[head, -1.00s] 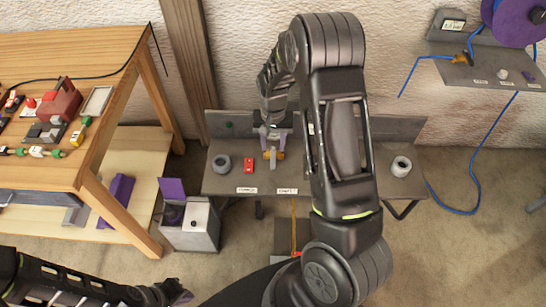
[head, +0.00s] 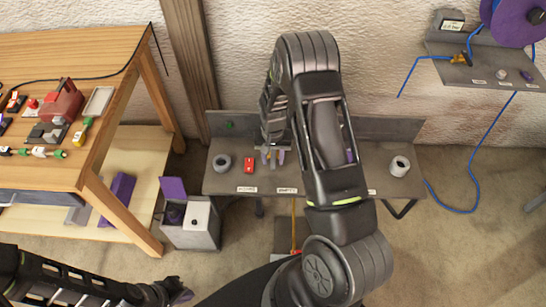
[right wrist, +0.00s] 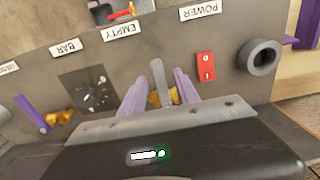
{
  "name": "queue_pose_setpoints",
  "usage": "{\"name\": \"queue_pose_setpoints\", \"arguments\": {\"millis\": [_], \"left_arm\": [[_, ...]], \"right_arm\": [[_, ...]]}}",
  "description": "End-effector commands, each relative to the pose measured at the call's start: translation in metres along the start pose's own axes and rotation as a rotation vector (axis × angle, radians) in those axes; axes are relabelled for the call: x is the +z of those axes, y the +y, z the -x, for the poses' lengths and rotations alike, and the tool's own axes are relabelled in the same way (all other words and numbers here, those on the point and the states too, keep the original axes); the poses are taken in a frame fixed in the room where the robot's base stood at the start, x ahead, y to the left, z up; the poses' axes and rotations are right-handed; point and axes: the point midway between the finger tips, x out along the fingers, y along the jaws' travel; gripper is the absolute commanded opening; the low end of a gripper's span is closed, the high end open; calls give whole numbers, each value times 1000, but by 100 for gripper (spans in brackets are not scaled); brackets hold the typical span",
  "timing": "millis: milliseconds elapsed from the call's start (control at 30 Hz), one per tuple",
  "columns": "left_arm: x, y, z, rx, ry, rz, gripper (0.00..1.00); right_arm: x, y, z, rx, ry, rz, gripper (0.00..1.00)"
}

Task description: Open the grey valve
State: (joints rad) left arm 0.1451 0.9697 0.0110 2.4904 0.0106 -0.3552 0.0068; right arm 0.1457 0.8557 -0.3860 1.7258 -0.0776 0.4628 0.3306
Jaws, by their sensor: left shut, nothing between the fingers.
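The grey valve has a brass body and a grey lever (right wrist: 160,82), on the grey bench in the right wrist view. In the head view its brass part (head: 265,156) shows small beneath my right gripper. My right gripper (right wrist: 160,84) is open, with one purple finger on each side of the lever. Gaps show between the fingers and the lever, so it is not gripped. In the head view my right gripper (head: 270,155) is over the bench, partly hidden by my arm. My left gripper (head: 182,295) is shut and empty at the bottom left, away from the bench.
A red switch (right wrist: 205,68) and a grey ring (right wrist: 262,57) stand beside the valve. A second brass valve with a purple lever (right wrist: 30,100) and a dial panel (right wrist: 90,90) are on the other side. A wooden table (head: 110,75) stands left.

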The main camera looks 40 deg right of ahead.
Motion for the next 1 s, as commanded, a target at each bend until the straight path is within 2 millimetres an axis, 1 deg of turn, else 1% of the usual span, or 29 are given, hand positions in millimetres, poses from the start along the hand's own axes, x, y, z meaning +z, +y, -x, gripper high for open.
{"name": "queue_pose_setpoints", "arguments": {"millis": [33,67,433,1000], "left_arm": [[0,0,0,0,0,0,0],[0,0,0,0,0,0,0],[0,0,0,0,0,0,0],[0,0,0,0,0,0,0]], "right_arm": [[0,0,0,0,0,0,33],[0,0,0,0,0,0,31],[0,0,0,0,0,0,1],[0,0,0,0,0,0,0]]}}
